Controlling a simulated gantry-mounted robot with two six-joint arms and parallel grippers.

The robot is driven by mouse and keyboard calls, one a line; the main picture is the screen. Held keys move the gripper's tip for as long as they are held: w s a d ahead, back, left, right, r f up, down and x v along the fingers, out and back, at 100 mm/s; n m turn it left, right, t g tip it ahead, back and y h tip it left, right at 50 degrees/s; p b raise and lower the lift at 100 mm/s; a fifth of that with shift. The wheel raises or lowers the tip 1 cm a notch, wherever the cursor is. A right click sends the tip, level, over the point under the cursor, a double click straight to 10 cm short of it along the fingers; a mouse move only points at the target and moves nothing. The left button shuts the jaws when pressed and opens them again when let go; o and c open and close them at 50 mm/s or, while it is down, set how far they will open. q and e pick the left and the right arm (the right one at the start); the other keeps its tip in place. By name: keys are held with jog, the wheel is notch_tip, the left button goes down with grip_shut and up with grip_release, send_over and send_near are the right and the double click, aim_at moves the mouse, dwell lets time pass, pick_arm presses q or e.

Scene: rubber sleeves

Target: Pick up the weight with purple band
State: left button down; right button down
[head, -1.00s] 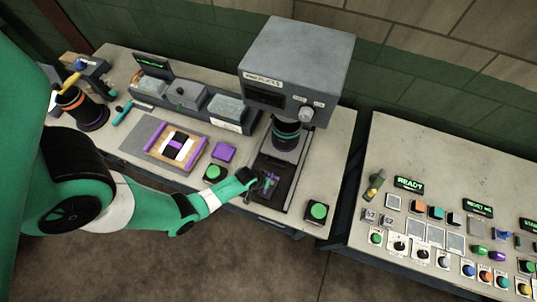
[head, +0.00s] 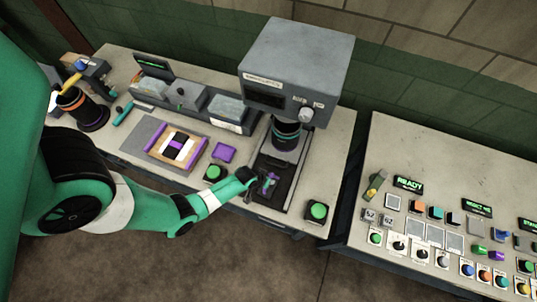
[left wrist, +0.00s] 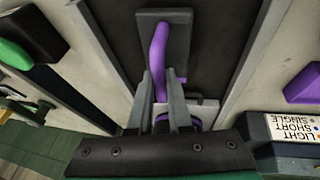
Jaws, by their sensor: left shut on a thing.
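My left gripper (head: 262,184) is low over the dark tray (head: 285,160) under the grey machine. In the left wrist view its two fingers (left wrist: 162,88) are closed around the lower part of a bent purple rod (left wrist: 158,45). The rod's upper end lies over a dark grey block (left wrist: 176,28). A purple curved band (left wrist: 192,122) on a pale piece shows below the fingers, partly hidden by the gripper. I cannot tell if the rod and band are one weight. My right gripper is not in view.
The grey machine (head: 296,70) overhangs the tray's back. Green buttons (head: 213,172) (head: 318,211) stand on either side. A purple block (head: 224,152) and a board with purple strips (head: 180,145) lie to the left. A second table (head: 440,150) stands to the right.

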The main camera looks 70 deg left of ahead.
pick_arm(q)
jog(key=s+d+r+p, duration=0.4)
jog(key=s+d+r, duration=0.1)
jog(key=s+r, duration=0.7)
jog(key=shift+s+p, duration=0.35)
jog(key=shift+s, duration=0.1)
